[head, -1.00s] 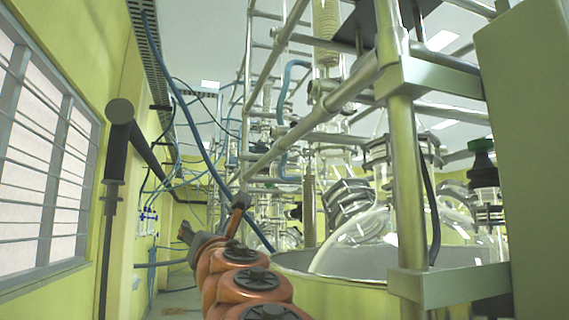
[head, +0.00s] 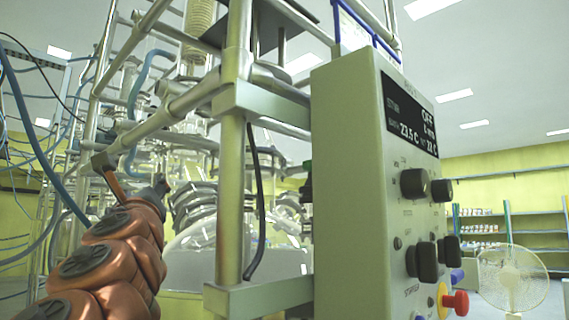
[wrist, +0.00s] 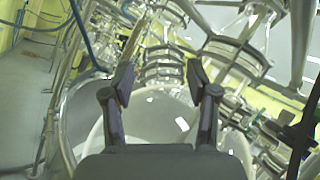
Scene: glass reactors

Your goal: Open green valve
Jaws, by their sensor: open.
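The green valve (head: 307,167) shows only as a thin green and dark sliver at the left edge of the control box in the head view. The box hides the rest of it. My gripper (head: 160,184) is in the air left of it, apart from it, beside the frame tubes. In the wrist view my gripper (wrist: 160,80) has its two fingers spread, with nothing between them. I cannot pick out the green valve for certain in the wrist view.
A grey control box (head: 352,200) with knobs and a red button (head: 456,302) stands at centre right. A metal post (head: 230,170) rises between my arm and the box. A glass vessel (head: 200,240) sits behind. A fan (head: 512,280) stands at right.

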